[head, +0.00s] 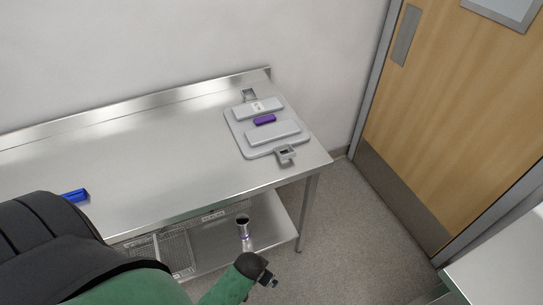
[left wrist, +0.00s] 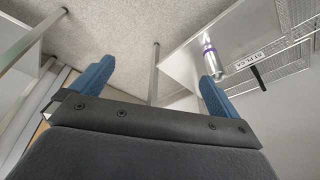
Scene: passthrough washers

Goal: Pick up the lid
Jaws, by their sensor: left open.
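The lid (head: 240,126) is a flat grey piece with rounded corners, two raised light blocks, a purple handle (head: 265,119) and metal clasps at its ends. It lies flat at the right end of the steel table (head: 120,150) in the head view. My left gripper (left wrist: 155,77) is open and empty in the left wrist view, with its two blue fingers wide apart. In the head view a blue finger (head: 76,196) shows at the lower left, well away from the lid. The rest of this gripper is hidden behind dark arm parts. My right gripper is not seen.
Under the table, a silvery bottle with a purple band (head: 244,230) stands on the lower shelf beside wire baskets (head: 178,250). A wooden door (head: 445,105) is at the right. A raised steel edge (head: 150,108) runs along the wall. The tabletop left of the lid is clear.

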